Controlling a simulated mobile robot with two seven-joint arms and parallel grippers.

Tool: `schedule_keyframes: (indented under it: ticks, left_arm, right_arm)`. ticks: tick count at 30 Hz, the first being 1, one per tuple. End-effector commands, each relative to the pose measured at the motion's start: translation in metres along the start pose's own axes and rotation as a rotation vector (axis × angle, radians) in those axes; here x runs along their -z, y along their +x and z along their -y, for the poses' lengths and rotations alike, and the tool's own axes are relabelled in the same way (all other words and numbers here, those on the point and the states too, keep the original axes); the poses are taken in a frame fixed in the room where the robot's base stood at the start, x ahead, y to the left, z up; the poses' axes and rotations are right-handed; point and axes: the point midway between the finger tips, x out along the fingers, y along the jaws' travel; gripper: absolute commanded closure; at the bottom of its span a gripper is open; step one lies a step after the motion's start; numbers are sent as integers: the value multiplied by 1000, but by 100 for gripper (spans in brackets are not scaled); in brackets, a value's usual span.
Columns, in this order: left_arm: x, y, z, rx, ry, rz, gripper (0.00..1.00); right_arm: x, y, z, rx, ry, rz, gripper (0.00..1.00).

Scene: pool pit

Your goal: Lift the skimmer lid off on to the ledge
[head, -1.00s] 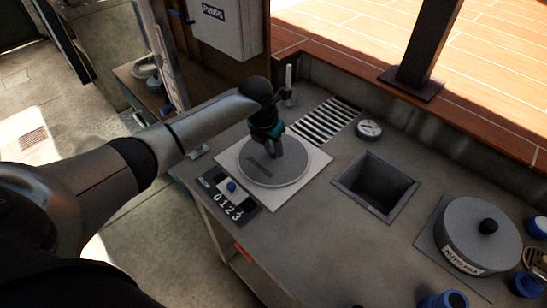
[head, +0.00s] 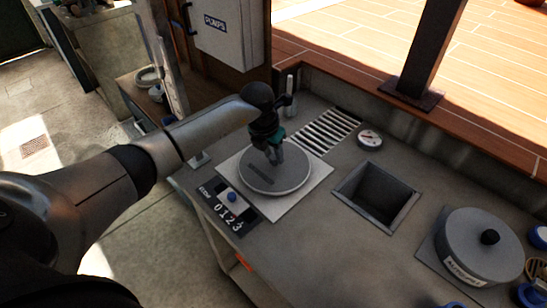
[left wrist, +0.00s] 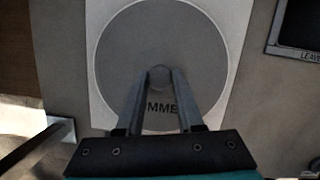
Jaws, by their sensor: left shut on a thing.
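The skimmer lid (head: 258,184) is a round grey disc with a dark label, over a pale square plate (head: 229,166) on the grey counter. In the left wrist view the lid (left wrist: 120,60) nearly fills the plate, with part of its lettering showing between the fingers. My left gripper (head: 275,160) reaches down from above and is shut on the lid's small round knob (left wrist: 160,76). The lid looks level; I cannot tell whether it touches the plate or is slightly raised. My right gripper is not in view.
Right of the plate is an open square pit (head: 375,193), then a grey "AUTO FILL" lid (head: 480,243). A slotted grate (head: 326,130) and round gauge (head: 369,139) lie behind. A flow control panel (head: 229,207) sits at the counter's left edge. Bare counter (head: 330,245) lies in front.

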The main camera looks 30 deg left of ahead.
Motion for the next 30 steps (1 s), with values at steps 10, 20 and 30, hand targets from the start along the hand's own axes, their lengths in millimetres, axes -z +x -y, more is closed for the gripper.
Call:
schedule_keyframes:
  ticks: [10,20,30]
  left_arm:
    - [-24,-80,-1,-3,3,10,100]
    - [-45,-157,0,-1,2,6,100]
    - [-51,-182,0,-1,1,2,100]
  right_arm:
    - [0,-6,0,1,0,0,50]
    - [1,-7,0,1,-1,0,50]
    - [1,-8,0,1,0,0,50]
